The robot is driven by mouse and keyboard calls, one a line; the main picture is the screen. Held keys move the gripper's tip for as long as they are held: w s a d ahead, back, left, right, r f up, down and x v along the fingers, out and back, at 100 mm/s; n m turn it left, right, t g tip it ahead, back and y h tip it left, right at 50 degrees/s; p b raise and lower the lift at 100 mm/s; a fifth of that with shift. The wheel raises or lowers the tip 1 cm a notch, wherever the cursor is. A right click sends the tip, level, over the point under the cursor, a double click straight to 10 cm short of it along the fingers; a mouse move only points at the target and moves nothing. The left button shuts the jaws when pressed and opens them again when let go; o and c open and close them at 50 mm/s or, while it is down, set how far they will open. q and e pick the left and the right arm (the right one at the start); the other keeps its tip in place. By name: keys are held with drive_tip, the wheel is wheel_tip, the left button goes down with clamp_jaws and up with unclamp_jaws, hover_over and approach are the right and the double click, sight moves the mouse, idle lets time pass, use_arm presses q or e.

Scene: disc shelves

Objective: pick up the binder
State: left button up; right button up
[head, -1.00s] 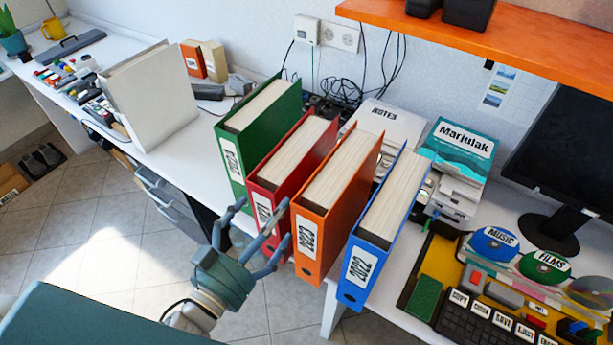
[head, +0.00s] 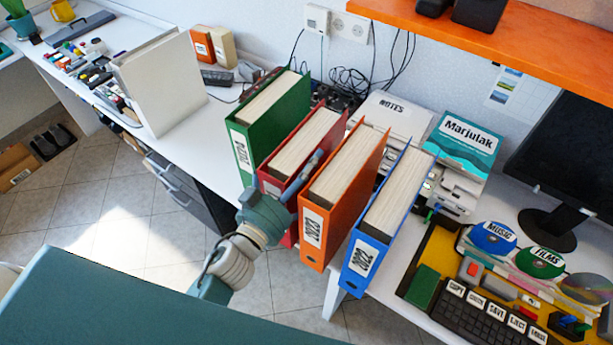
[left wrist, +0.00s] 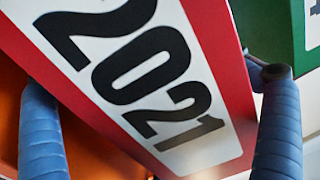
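A red binder labelled 2021 (head: 308,138) stands on the desk between a green binder (head: 272,110) and an orange binder (head: 343,180). A blue binder labelled 2022 (head: 392,205) stands to the right. My left gripper (head: 287,175) is at the red binder's spine; one finger shows between the red and orange binders. In the left wrist view, the red binder's 2021 label (left wrist: 140,75) fills the middle. The fingers of my left gripper (left wrist: 158,115) are spread on either side of it, open; whether they touch it is unclear. My right gripper is not in view.
A white binder (head: 165,80) stands farther left on the desk. Behind the binders are a NOTES box (head: 392,112), a Marjulak box (head: 465,140) and loose cables. A keyboard (head: 490,305) and monitor are at right. An orange shelf (head: 500,45) hangs above.

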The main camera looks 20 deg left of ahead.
use_arm(q)
drive_tip(key=shift+c, duration=0.8)
drive_tip(key=c, duration=0.8)
drive_tip(key=shift+s+f, duration=0.1)
drive_tip(key=c, duration=0.9)
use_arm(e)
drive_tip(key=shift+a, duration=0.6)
use_arm(q)
drive_tip(key=shift+d+r, duration=0.1)
drive_tip(key=shift+r, duration=0.1)
drive_tip(key=shift+c, duration=0.3)
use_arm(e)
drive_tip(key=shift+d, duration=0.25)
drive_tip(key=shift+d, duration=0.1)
use_arm(q)
drive_tip(key=shift+r, duration=0.1)
